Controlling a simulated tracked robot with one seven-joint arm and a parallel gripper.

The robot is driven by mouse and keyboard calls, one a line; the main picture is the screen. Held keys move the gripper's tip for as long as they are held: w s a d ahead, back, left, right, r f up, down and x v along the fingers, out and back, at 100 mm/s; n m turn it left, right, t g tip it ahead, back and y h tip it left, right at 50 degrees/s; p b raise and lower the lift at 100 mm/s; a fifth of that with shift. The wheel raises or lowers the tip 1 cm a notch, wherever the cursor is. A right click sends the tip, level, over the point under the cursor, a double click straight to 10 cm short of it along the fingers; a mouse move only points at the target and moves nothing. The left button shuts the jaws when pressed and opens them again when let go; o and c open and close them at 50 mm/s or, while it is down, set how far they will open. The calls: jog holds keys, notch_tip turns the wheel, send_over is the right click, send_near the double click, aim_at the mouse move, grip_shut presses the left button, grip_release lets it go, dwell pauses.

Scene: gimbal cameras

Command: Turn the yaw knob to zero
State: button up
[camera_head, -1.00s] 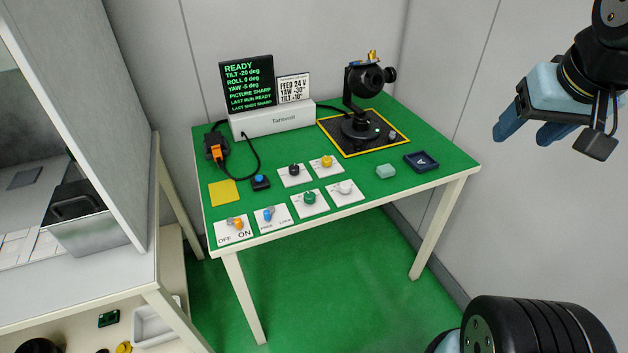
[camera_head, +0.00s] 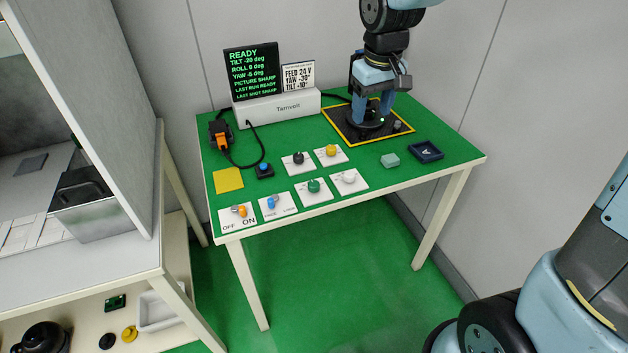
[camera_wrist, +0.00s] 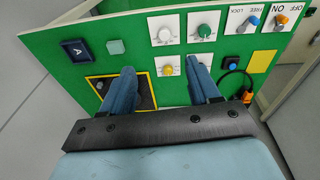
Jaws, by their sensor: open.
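On the green table, several knobs sit on white plates: a black knob (camera_head: 298,157), a yellow knob (camera_head: 331,150), a green knob (camera_head: 314,186) and a white knob (camera_head: 349,176). I cannot read which is marked yaw. The screen (camera_head: 251,72) reads TILT -20, ROLL 0, YAW -5 deg. My gripper (camera_head: 374,106) is open and empty, pointing down, in front of the gimbal, which it mostly hides. In the wrist view, the yellow knob (camera_wrist: 167,69) shows between the fingers, and the green knob (camera_wrist: 204,30) and white knob (camera_wrist: 165,33) show beyond them.
A card (camera_head: 298,77) reads FEED 24 V, YAW -30, TILT +10. An orange off/on switch (camera_head: 241,211), a blue free/lock switch (camera_head: 272,202) and a blue button (camera_head: 264,168) sit at the left. A pale green block (camera_head: 390,160) and dark tray (camera_head: 426,151) are at the right.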

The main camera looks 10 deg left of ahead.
aim_at(314, 184)
jog(key=a+f+n+g, duration=0.2)
jog(key=a+f+n, duration=0.1)
jog(key=a+f, duration=0.8)
jog(key=f, duration=0.4)
jog(key=a+f, duration=0.1)
jog(key=f, duration=0.8)
jog(key=shift+w+a, duration=0.2)
jog(key=shift+a, duration=0.05)
jog(key=c, duration=1)
jog(key=shift+m, duration=0.7)
jog(key=shift+c, duration=0.2)
jog(key=o, duration=1)
jog(key=shift+o, duration=0.2)
